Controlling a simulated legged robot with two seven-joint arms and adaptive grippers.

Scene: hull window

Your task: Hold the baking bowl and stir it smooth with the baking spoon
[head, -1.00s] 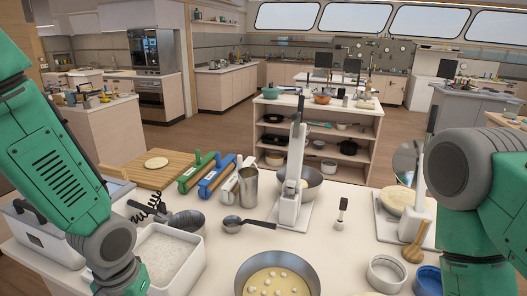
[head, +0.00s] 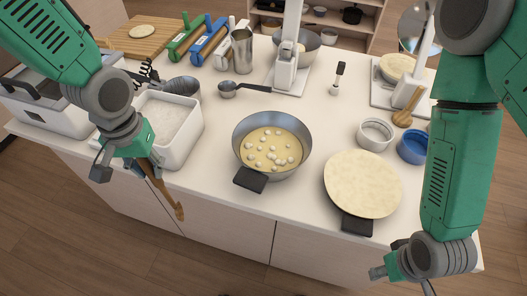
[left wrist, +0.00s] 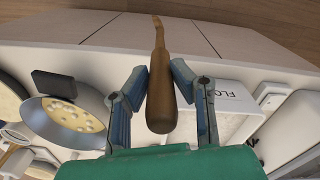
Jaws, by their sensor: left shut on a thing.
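The baking bowl (head: 238,150) is a steel bowl with a black handle, near the front of the white counter. It holds yellow batter with several pale lumps. My left gripper (head: 145,165) is shut on the brown wooden baking spoon (head: 168,193), beyond the counter's front edge, left of the bowl and apart from it. In the left wrist view, the spoon (left wrist: 159,95) lies between both fingers (left wrist: 160,90), and the bowl (left wrist: 40,118) shows at left. My right gripper (head: 395,268) is low at the right, near the counter's front edge; its fingers are not clear.
A white flour bin (head: 186,140) stands left of the bowl. A round, pale flat disc (head: 362,183) with a black handle lies at its right. A white cup (head: 374,135) and blue cup (head: 412,147) stand further right. A ladle (head: 230,89) and white stand (head: 287,75) are behind.

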